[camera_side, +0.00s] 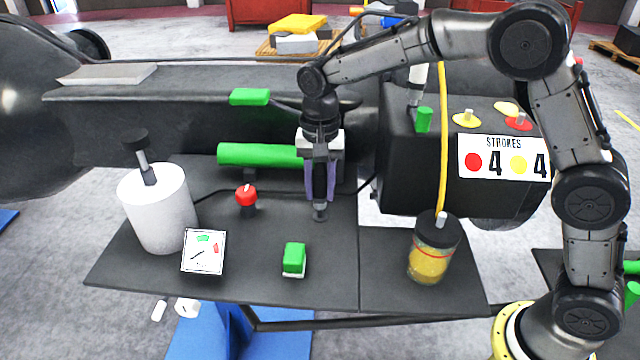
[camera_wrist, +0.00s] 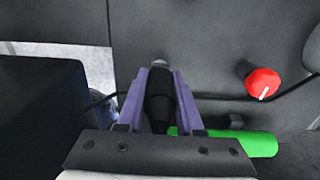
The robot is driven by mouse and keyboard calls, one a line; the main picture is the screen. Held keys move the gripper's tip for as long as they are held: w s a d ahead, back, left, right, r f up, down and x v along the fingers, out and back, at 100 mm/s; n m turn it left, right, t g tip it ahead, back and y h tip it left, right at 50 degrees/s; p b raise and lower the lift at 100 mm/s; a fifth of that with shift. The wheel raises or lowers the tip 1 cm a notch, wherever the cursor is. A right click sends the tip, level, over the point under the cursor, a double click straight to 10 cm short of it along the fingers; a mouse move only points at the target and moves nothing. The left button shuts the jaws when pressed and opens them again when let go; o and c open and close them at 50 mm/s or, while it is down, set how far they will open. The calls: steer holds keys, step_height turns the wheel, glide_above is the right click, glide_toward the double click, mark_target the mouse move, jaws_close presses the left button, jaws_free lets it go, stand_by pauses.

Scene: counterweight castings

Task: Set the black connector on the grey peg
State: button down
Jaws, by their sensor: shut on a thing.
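My gripper (camera_side: 320,196) points straight down over the dark table, in the middle of the side view. Its purple fingers are shut on the black connector (camera_side: 320,181), which is upright. In the wrist view the connector (camera_wrist: 159,100) lies between both fingers. A small grey piece (camera_side: 320,212) shows just below the connector, close to the table top. It also shows past the connector's end in the wrist view (camera_wrist: 160,63). I cannot tell whether it is the grey peg or the connector's own tip, nor whether the connector is seated on anything.
A red knob (camera_side: 246,196) and a long green cylinder (camera_side: 258,155) are left of my gripper. A green block (camera_side: 294,258) stands in front. A yellow-filled jar (camera_side: 430,262) stands right, a white cylinder (camera_side: 160,210) far left. A black box (camera_side: 408,180) rises behind right.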

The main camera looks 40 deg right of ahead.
steer(key=shift+f, duration=1.15)
steer(key=shift+c, duration=2.4)
jaws_free()
steer(key=shift+r, duration=0.1)
step_height(320, 180, up, 13)
steer(key=shift+f, duration=0.2)
steer(key=shift+r, duration=0.5)
